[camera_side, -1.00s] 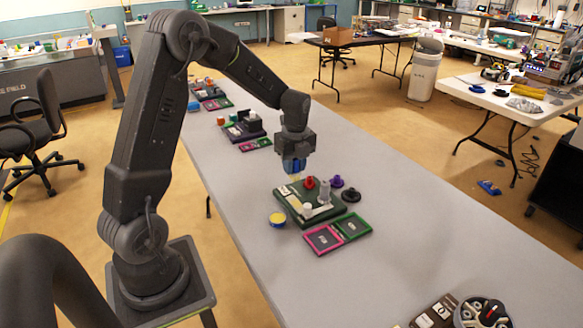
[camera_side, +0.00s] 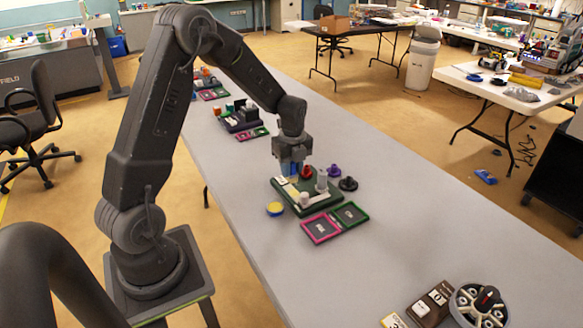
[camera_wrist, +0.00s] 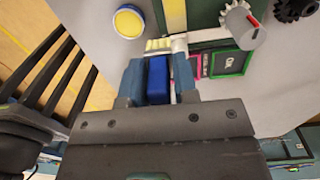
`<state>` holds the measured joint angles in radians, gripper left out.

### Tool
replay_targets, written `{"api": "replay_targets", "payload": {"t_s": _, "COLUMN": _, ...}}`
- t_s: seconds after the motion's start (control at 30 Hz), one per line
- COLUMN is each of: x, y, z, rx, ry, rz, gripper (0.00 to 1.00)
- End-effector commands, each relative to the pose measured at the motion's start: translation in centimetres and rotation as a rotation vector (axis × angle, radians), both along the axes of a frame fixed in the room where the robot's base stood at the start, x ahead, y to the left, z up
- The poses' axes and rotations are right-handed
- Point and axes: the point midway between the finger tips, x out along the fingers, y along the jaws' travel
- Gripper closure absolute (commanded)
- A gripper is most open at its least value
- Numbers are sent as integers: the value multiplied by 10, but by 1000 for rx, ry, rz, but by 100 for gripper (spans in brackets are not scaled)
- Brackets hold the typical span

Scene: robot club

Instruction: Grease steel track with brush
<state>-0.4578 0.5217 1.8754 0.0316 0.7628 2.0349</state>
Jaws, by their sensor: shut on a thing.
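My gripper (camera_side: 291,168) is low over the back left part of a green board (camera_side: 318,209). In the wrist view its jaws (camera_wrist: 158,85) are shut on the blue handle of a brush (camera_wrist: 157,80). The brush's pale yellow bristles (camera_wrist: 158,45) point at the board. They are close to the end of a pale strip (camera_wrist: 207,35), which looks like the steel track; I cannot tell whether they touch. A yellow strip (camera_wrist: 175,14) runs beside it. In the side view the gripper hides the brush tip.
A yellow-topped round tin (camera_side: 275,209) stands left of the board. A red knob (camera_side: 306,172), a grey knob (camera_side: 322,181), a purple piece (camera_side: 334,171) and a black piece (camera_side: 348,184) are nearby. Pink (camera_side: 321,228) and green (camera_side: 350,214) framed trays lie in front.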

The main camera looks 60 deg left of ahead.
Motion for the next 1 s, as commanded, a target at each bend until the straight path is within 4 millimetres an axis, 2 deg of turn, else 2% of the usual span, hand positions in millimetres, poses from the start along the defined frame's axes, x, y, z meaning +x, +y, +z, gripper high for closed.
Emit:
{"api": "replay_targets", "payload": {"t_s": 0.07, "x": 1, "y": 0, "z": 7, "rx": 1, "ry": -3, "rz": 0, "gripper": 100}}
{"api": "replay_targets", "payload": {"t_s": 0.27, "x": 0, "y": 0, "z": 0, "rx": 0, "ry": 0, "rz": 0, "gripper": 100}}
{"api": "replay_targets", "payload": {"t_s": 1.0, "x": 0, "y": 0, "z": -65, "rx": 0, "ry": 1, "rz": 0, "gripper": 100}}
